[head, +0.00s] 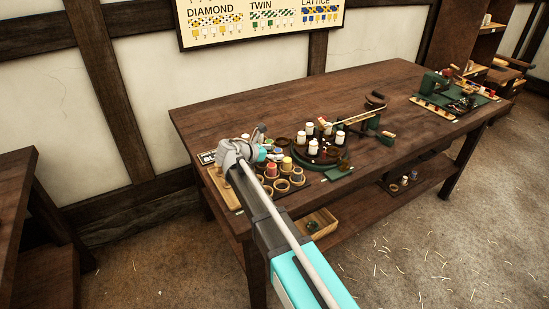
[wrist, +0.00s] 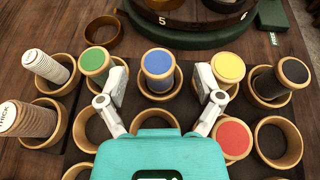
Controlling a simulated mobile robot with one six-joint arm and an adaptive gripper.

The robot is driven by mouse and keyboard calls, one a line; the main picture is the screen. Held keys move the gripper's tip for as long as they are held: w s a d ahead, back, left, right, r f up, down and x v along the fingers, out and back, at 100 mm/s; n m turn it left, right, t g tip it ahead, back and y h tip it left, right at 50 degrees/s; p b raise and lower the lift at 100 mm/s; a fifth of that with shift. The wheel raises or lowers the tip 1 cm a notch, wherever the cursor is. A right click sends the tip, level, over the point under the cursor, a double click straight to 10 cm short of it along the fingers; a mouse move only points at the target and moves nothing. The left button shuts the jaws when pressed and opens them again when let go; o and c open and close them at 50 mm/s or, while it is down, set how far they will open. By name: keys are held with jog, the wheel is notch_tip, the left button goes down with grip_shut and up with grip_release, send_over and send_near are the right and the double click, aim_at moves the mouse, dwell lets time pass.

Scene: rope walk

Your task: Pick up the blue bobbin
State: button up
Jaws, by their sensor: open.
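The blue bobbin (wrist: 158,65) stands in a round wooden cup (wrist: 178,90) in the wrist view, with a tan top rim and blue windings. My gripper (wrist: 160,80) is open, with one finger on each side of the blue bobbin and a gap on both sides. The left finger is close to the green bobbin (wrist: 96,62), and the right finger is close to the yellow bobbin (wrist: 228,68).
A red bobbin (wrist: 233,138) and a black bobbin (wrist: 291,72) stand in cups nearby. White bobbins (wrist: 38,62) stand at the left. Several empty cups (wrist: 278,142) lie nearer. A round numbered stand (wrist: 190,35) is behind. The table's (head: 235,105) far left is bare.

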jog(key=shift+x, duration=0.95)
jog(key=c, duration=1.1)
jog(key=shift+r, duration=0.2)
